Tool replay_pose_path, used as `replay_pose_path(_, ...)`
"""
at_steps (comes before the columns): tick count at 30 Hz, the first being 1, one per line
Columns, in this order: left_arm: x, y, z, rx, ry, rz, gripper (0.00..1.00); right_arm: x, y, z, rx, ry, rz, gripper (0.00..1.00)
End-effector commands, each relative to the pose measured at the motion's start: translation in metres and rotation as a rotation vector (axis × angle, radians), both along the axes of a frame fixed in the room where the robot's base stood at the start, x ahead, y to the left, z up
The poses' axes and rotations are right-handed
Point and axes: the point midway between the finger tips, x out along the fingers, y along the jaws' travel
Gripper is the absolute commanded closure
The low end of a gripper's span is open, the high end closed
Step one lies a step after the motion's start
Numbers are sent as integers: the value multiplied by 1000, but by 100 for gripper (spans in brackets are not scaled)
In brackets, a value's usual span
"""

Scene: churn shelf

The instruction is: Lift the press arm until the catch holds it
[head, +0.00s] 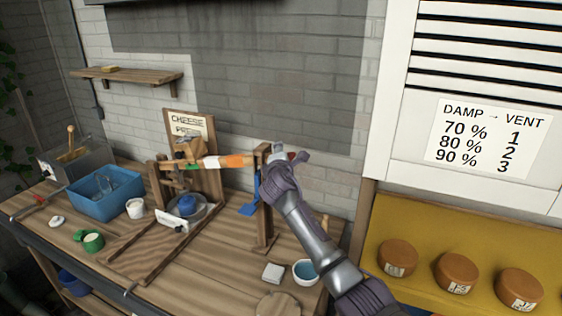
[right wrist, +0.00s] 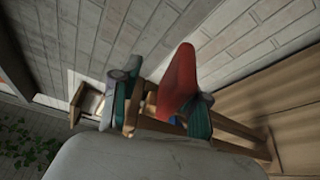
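The press arm (head: 225,161) is a wooden bar with orange, white and green bands. It lies about level between the wooden press frame at left and an upright wooden post (head: 264,205) at right. A blue part (head: 257,190) hangs by the post; I cannot tell if it is the catch. My right gripper (head: 287,160) is at the post end of the arm. In the right wrist view, a red handle (right wrist: 178,85) stands between the spread fingers of the right gripper (right wrist: 160,100), close to one finger, with a gap to the other. My left gripper is out of view.
A blue tub (head: 103,195), a white cup (head: 136,208) and a green mug (head: 92,241) stand left on the bench. A blue-lined bowl (head: 306,272) and a pale block (head: 273,273) lie at front right. Cheeses (head: 456,272) sit on a yellow shelf at right.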

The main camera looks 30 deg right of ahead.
Motion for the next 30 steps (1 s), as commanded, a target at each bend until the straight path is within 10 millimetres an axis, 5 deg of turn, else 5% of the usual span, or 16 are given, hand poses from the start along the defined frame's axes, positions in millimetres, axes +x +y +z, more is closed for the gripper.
replay_pose_path(18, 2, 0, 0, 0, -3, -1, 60, -90, 48, 12, 1, -1, 2, 58)
replay_pose_path(30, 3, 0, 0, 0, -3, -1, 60, -99, 53, 13, 1, 1, 1, 58)
